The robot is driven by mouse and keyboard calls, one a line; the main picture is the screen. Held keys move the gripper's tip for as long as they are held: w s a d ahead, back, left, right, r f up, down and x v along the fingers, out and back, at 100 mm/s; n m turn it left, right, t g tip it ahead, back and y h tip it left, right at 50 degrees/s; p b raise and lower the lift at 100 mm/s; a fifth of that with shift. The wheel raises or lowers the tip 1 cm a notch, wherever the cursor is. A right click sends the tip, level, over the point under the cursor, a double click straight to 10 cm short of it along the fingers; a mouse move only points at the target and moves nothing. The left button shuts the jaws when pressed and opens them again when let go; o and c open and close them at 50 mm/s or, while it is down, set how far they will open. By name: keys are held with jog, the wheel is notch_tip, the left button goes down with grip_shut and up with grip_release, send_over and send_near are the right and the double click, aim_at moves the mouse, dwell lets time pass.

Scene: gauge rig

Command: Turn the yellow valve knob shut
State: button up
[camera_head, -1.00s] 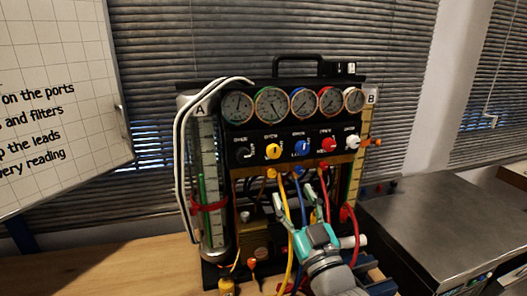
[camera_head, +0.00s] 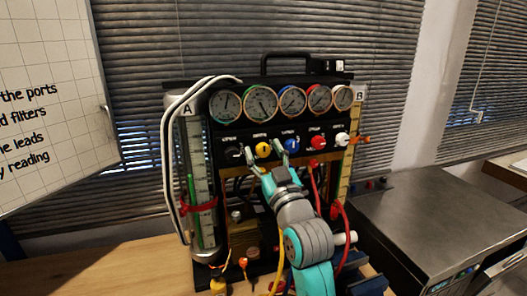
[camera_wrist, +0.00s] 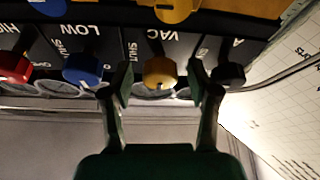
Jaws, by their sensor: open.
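The yellow valve knob (camera_head: 263,149) is on the black panel of the gauge rig, between a black knob (camera_head: 232,152) and a blue knob (camera_head: 291,144). My gripper (camera_head: 266,156) is open in front of the panel, its fingers pointing at the yellow knob. In the wrist view, where the panel appears upside down, the yellow knob (camera_wrist: 160,73) lies between my two spread fingers. A gap shows on each side of it. The word "VAC" stands beside it, with a partly hidden scale.
A red knob (camera_head: 318,142) and a white knob (camera_head: 342,139) continue the row. Several gauges (camera_head: 260,103) sit above. White tubing (camera_head: 167,150) loops at the left, and a red hose (camera_head: 345,235) hangs at the right. A whiteboard (camera_head: 50,110) stands at the far left.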

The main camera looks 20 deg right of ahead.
jog(key=shift+w+r, duration=0.15)
jog(key=shift+w, duration=0.2)
grip_shut()
